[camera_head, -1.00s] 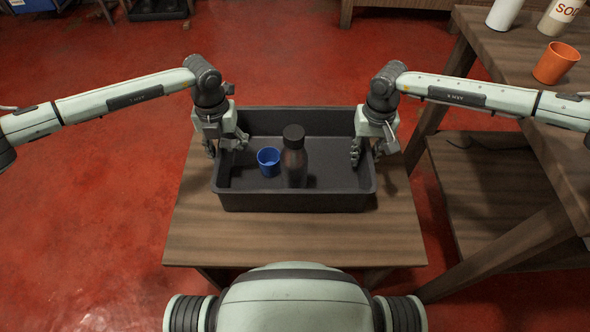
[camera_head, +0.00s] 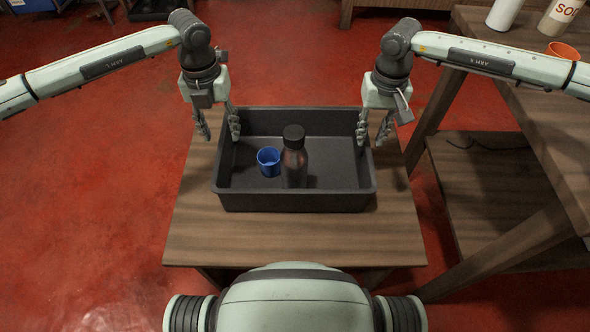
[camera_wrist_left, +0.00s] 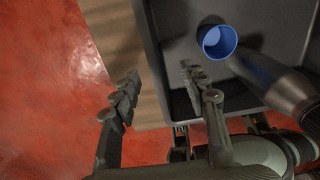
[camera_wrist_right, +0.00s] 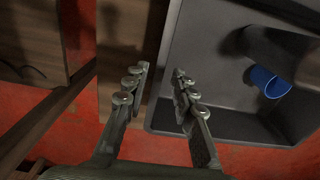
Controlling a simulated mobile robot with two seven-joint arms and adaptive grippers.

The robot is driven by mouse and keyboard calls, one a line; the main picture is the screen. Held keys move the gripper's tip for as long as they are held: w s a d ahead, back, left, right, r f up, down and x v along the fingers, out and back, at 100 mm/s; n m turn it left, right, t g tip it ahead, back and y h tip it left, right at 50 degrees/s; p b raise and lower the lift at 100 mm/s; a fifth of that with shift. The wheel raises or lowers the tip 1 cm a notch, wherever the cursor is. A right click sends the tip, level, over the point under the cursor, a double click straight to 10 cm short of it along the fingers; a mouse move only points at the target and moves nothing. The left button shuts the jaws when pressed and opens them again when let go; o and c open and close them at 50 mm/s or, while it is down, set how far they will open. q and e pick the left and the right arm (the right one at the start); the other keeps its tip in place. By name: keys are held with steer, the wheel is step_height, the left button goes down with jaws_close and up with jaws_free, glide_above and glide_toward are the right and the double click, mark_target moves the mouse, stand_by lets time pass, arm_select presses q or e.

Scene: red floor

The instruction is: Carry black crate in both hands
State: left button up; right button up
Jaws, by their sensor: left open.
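The black crate (camera_head: 294,201) rests on a small wooden table. Inside it a blue cup (camera_head: 268,162) stands beside a dark bottle (camera_head: 294,165) with a black cap. My left gripper (camera_head: 218,138) is open above the crate's left wall, fingers pointing down on either side of it. In the left wrist view its fingers (camera_wrist_left: 158,92) are apart with the crate wall (camera_wrist_left: 158,60) between them. My right gripper (camera_head: 373,142) is open above the right wall. The right wrist view shows its fingers (camera_wrist_right: 160,75) apart with nothing gripped between them.
The small wooden table (camera_head: 290,240) has bare space in front of the crate. A taller wooden table (camera_head: 540,110) at the right holds an orange cup (camera_head: 563,50), a white bottle (camera_head: 503,14) and a soda container (camera_head: 560,16). The red floor (camera_head: 90,170) is open at left.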

step_height(320, 180, up, 4)
steer(key=shift+f, duration=0.1)
stand_by(0.6)
